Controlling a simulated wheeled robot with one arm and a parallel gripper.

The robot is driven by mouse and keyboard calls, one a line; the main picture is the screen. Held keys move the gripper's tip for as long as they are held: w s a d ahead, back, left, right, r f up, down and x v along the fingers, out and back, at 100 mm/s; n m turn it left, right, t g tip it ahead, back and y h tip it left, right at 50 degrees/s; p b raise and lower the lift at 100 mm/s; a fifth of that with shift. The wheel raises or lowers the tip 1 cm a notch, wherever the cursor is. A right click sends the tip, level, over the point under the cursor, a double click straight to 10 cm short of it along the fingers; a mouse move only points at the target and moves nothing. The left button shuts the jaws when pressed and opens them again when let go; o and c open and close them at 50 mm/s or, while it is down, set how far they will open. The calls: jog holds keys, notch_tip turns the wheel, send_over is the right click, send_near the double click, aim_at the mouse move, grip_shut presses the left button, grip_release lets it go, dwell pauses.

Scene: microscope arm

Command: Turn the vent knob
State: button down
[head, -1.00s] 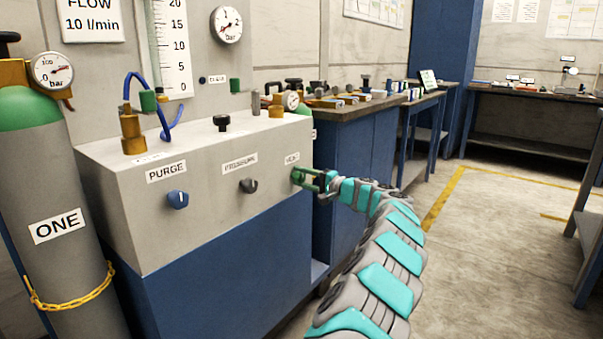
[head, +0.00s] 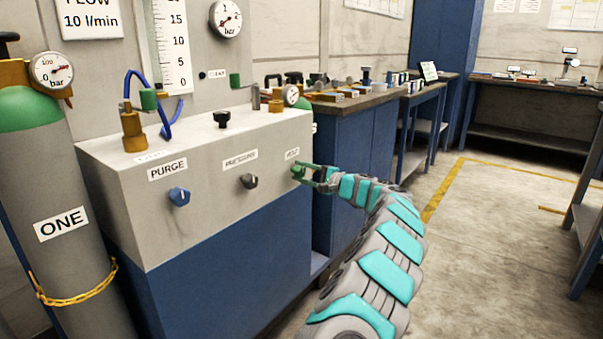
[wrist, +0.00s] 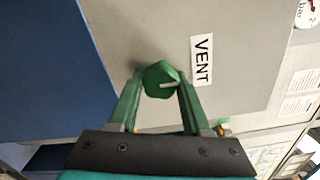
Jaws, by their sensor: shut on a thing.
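The vent knob (wrist: 161,80) is green with a pale pointer line. In the wrist view it sits on the grey panel beside the VENT label (wrist: 201,60). My gripper (wrist: 160,90) has its two green fingers shut on the knob, one on each side. In the head view my gripper (head: 303,172) reaches the right end of the panel front, below the small VENT label (head: 292,153). The knob is mostly hidden by the fingers there.
On the same grey panel (head: 215,201) are the blue purge knob (head: 179,196) and the dark pressure knob (head: 249,181). A gas cylinder (head: 62,190) marked ONE stands at the left.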

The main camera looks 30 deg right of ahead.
jog(key=shift+c, duration=1.8)
grip_release()
jog(key=shift+d, duration=0.1)
jog(key=v, duration=0.7)
jog(key=shift+s+b, duration=0.3)
jog(key=shift+s, duration=0.1)
jog(key=shift+d, duration=0.1)
